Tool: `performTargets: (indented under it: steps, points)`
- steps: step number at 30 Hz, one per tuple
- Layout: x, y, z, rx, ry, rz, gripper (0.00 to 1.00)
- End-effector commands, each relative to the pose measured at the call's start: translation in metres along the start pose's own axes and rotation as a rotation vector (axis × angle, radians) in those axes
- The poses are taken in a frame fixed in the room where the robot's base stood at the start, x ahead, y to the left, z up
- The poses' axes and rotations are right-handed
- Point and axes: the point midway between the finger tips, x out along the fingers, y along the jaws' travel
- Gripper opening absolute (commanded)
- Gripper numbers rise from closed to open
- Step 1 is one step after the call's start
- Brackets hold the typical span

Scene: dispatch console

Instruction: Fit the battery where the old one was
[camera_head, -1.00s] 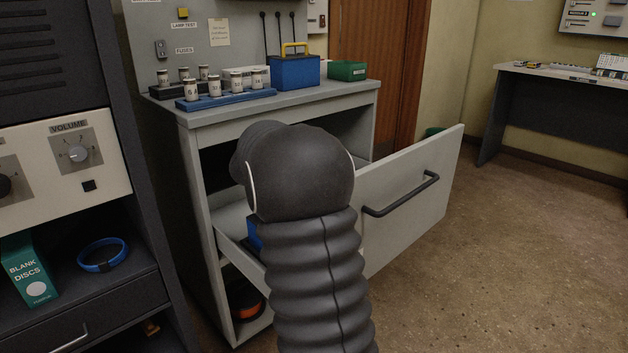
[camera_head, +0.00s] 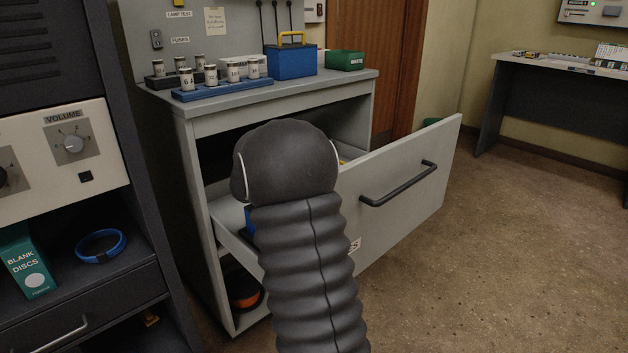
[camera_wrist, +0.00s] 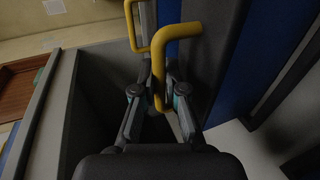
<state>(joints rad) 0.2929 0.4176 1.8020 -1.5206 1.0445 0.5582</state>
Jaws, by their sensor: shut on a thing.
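In the wrist view my gripper (camera_wrist: 160,88) is shut on a yellow handle (camera_wrist: 178,32). The handle seems to belong to a dark-topped blue battery, seen only in part. In the head view my arm hides the gripper over the open drawer (camera_head: 425,200). A blue piece (camera_head: 249,222) and a bit of yellow show in the drawer beside my arm. A blue battery with a yellow handle (camera_head: 291,62) stands on the cabinet top.
A blue fuse rack (camera_head: 222,91) with several white fuses and a green bin (camera_head: 345,60) stand on the cabinet top. The drawer front juts out to the right. A dark rack stands close at left. The floor (camera_head: 500,240) at right is clear.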

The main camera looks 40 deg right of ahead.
Motion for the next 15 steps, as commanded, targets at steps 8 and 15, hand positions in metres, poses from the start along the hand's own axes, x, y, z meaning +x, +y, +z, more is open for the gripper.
performTargets:
  steps: [8,15]
  points:
    - [0.0006,-0.001,0.0001,0.0,0.0,0.0,0.36]
    - [0.0005,-0.0008,0.0001,0.0,0.0,0.0,0.36]
